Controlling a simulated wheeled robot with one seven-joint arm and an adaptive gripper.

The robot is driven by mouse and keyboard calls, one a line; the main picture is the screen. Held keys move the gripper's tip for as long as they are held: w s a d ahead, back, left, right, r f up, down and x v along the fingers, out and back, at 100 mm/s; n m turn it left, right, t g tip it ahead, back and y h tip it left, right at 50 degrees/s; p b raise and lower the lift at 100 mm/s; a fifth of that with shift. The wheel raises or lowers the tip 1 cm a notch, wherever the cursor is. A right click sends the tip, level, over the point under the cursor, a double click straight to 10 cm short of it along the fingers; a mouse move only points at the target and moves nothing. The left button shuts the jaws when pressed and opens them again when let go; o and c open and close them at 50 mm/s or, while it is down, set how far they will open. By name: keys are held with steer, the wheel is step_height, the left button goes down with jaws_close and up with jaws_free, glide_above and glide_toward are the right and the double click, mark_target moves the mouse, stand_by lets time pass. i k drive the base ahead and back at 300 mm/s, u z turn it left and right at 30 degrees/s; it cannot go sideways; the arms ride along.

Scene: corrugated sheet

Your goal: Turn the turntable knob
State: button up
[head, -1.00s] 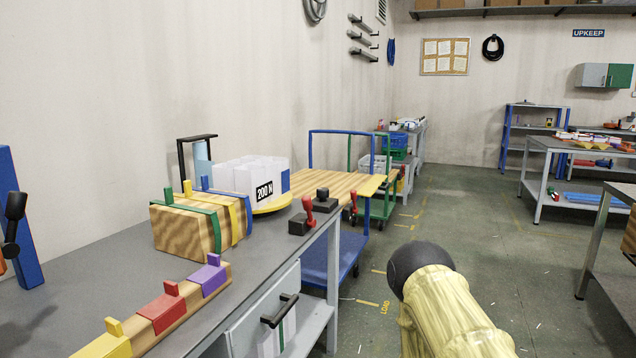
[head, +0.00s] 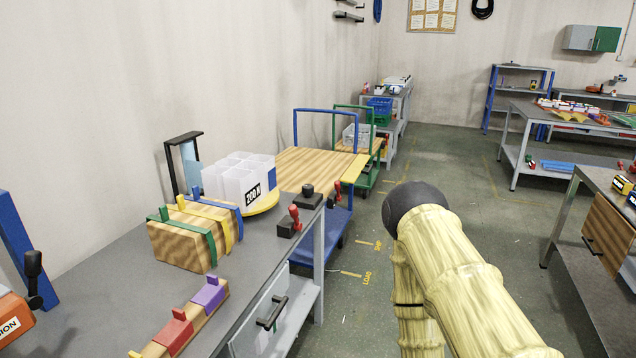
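A round yellow turntable (head: 266,203) sits on the grey workbench at the left. White open bins (head: 228,176) stand on it, with a black "200 N" label facing my camera. I cannot make out a separate knob on the turntable; the bins hide most of its top. My arm, in a pale yellow cover with a dark rounded end, rises at the lower right over the aisle, apart from the turntable. My gripper is not in view.
On the grey bench (head: 110,275) stand a strapped wooden block (head: 180,245), a wooden bar with coloured clips (head: 190,318), red-handled stamps (head: 290,222) and a black-framed stand (head: 172,165). A blue trolley (head: 335,222) is behind. The aisle floor (head: 365,310) is open.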

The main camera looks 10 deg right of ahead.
mark_target(307, 189)
steer(key=z, duration=0.65)
steer(key=i, duration=1.2)
steer(key=u, duration=0.1)
